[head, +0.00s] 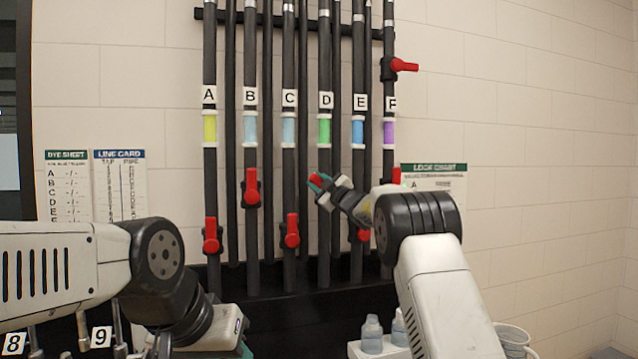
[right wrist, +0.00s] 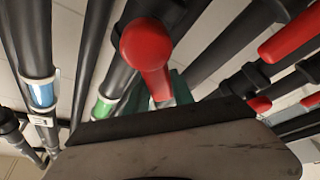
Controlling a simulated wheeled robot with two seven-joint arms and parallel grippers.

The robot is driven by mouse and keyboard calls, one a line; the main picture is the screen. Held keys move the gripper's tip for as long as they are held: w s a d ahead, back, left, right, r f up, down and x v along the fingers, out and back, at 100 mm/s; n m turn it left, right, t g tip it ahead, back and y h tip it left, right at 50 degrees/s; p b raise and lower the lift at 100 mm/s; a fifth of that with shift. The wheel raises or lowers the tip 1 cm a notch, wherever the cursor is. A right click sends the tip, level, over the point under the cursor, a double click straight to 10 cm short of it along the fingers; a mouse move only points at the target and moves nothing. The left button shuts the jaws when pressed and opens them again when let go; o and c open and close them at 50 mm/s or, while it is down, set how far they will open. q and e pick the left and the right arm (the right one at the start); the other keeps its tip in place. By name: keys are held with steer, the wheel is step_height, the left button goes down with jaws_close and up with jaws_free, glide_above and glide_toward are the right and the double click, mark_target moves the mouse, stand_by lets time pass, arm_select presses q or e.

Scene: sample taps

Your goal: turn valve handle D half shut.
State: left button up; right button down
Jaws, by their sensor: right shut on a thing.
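Valve handle D (head: 315,182) is red and sits on the black pipe under the label D (head: 326,100) and its green band (head: 324,131). My right gripper (head: 320,186) is shut on the handle, with its teal fingertips around it. The gripper hides part of the handle and valve body, so its exact angle is hard to tell in the head view. In the right wrist view the red handle (right wrist: 147,52) runs from its round hub down between the fingers. My left gripper (head: 236,335) is low at left; its fingertips are hardly visible.
Handle E (head: 362,235) is partly behind my right arm. A red handle points right on pipe F (head: 403,65). Bottles (head: 372,334) stand below.

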steer(key=c, duration=1.1)
jaws_free()
steer(key=v, duration=0.8)
